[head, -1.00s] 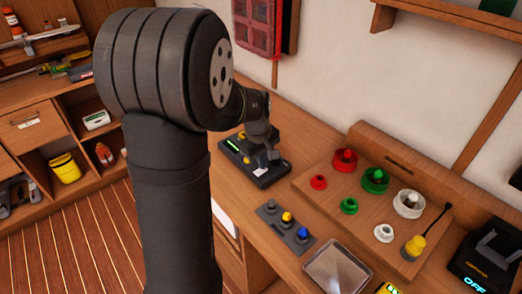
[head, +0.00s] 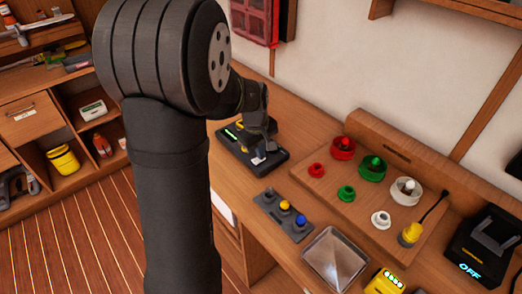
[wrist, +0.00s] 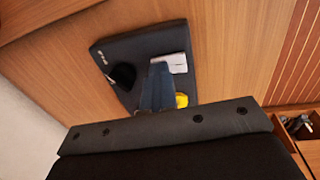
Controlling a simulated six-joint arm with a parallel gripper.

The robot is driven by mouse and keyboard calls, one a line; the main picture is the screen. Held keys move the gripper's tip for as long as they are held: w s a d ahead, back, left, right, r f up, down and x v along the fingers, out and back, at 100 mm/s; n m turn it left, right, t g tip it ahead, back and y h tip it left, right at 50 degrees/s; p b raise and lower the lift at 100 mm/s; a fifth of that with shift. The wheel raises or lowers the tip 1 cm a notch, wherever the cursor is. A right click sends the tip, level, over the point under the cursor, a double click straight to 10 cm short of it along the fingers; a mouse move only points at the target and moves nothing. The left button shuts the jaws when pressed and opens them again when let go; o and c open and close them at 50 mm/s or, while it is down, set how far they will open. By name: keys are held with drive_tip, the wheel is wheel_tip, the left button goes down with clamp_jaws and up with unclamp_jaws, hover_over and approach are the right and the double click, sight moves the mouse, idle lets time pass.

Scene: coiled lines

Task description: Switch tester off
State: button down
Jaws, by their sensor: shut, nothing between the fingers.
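The black box under my gripper, which looks like the tester (head: 236,149), sits on the wooden bench with a lit green strip and yellow parts on top. The wrist view shows its black case (wrist: 122,45), a dark round knob, a pale switch-like piece (wrist: 172,63) and a yellow part (wrist: 181,100). My gripper (wrist: 160,72) is shut and empty, its tips over the box beside the pale piece. In the head view my gripper (head: 262,157) points down at the box. I cannot tell whether the tips touch it. My fingers hide part of its top.
A grey plate (head: 270,208) with several coloured knobs lies in front of the box. A wooden board (head: 322,190) with coloured rings and pegs is to the right. A clear tray (head: 335,258), a yellow device (head: 385,283) and a black unit reading OFF (head: 478,250) stand nearer.

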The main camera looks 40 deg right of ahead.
sight(256, 160)
drive_tip(key=shift+a, duration=0.8)
wheel_tip(256, 160, up, 14)
drive_tip(key=a, duration=0.1)
drive_tip(key=shift+a, duration=0.3)
drive_tip(key=shift+d, duration=0.1)
drive_tip(key=shift+d, duration=0.65)
drive_tip(key=f, duration=0.4)
drive_tip(key=d+f, duration=0.1)
drive_tip(key=f, duration=0.8)
drive_tip(key=shift+d+f, duration=0.3)
drive_tip(key=shift+f, duration=0.1)
